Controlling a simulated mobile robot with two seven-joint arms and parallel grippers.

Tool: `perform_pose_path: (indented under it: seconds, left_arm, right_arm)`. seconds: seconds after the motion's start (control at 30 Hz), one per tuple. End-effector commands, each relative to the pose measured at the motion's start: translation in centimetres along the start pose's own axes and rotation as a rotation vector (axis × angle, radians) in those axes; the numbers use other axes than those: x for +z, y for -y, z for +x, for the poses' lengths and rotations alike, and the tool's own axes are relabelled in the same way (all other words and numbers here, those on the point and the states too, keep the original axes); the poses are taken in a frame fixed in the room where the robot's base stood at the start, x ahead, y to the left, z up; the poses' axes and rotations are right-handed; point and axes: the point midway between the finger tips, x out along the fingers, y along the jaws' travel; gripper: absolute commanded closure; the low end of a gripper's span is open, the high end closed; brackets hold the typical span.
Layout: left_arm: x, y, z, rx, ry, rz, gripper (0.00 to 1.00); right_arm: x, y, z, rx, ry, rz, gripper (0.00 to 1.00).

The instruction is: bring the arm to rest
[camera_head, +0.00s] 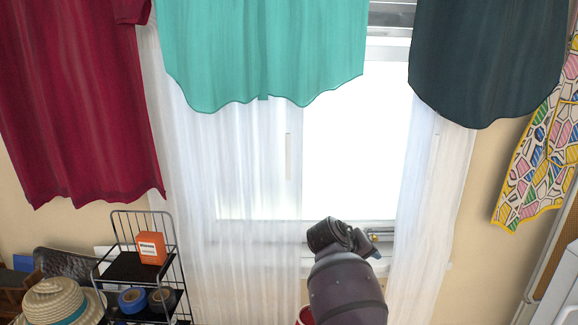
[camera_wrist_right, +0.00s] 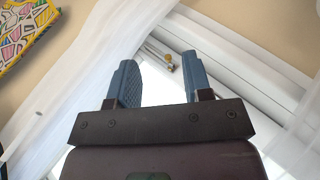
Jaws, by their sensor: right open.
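My right arm (camera_head: 345,290) rises from the bottom of the head view, in front of the window and its sill. My right gripper (camera_head: 372,251) is at its top, mostly hidden behind the dark wrist. In the right wrist view the gripper (camera_wrist_right: 162,80) shows two blue fingers standing apart with nothing between them. Past the fingertips are the white window frame (camera_wrist_right: 240,60) and a small metal fitting (camera_wrist_right: 160,52). I cannot tell the exact distance to them. My left gripper is in neither view.
Red (camera_head: 80,100), teal (camera_head: 265,50) and dark (camera_head: 487,60) garments hang above. Sheer white curtains (camera_head: 190,200) flank the window (camera_head: 350,150). A black wire rack (camera_head: 125,266) holds an orange box (camera_head: 151,247) and tape rolls. A straw hat (camera_head: 60,300) is lower left. A red container (camera_head: 305,316) is partly hidden.

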Motion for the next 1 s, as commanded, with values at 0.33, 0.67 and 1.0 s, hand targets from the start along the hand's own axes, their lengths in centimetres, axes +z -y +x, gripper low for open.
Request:
perform_pose_path:
  seconds: [0.33, 0.67, 1.0]
  left_arm:
    - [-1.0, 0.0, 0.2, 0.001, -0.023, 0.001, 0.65]
    - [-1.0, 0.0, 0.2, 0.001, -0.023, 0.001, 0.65]
    - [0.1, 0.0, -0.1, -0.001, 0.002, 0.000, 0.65]
  right_arm:
    - [5.5, 2.3, 5.3, -0.039, -0.044, 0.000, 0.54]
    - [15.4, 5.3, 11.1, -0.110, -0.135, 0.005, 0.54]
    - [27.3, 7.8, 13.4, -0.210, -0.250, 0.022, 0.54]
